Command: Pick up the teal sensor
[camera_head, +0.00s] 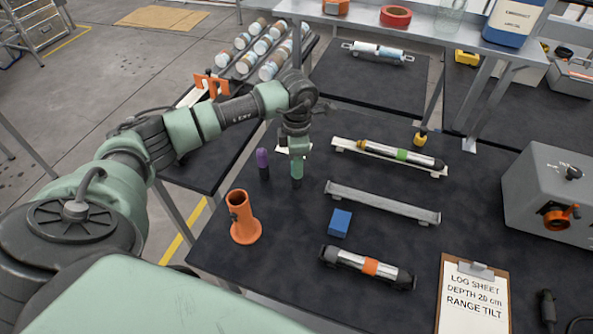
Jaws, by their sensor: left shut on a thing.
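The teal sensor (297,171) is a short upright cylinder with a dark lower end on the black table mat, in the head view. My left gripper (296,152) points down over it and is shut on its upper part. I cannot tell whether the sensor's lower end touches the mat. A purple-topped sensor (263,164) stands upright just to the left, apart from the gripper. My right gripper is not in view.
An orange flared holder (243,220) stands to the front left. A blue block (340,223), an empty metal rail (382,203), tubes with green (402,155) and orange (371,267) bands and a clipboard (473,298) lie to the right. A grey box (548,190) stands far right.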

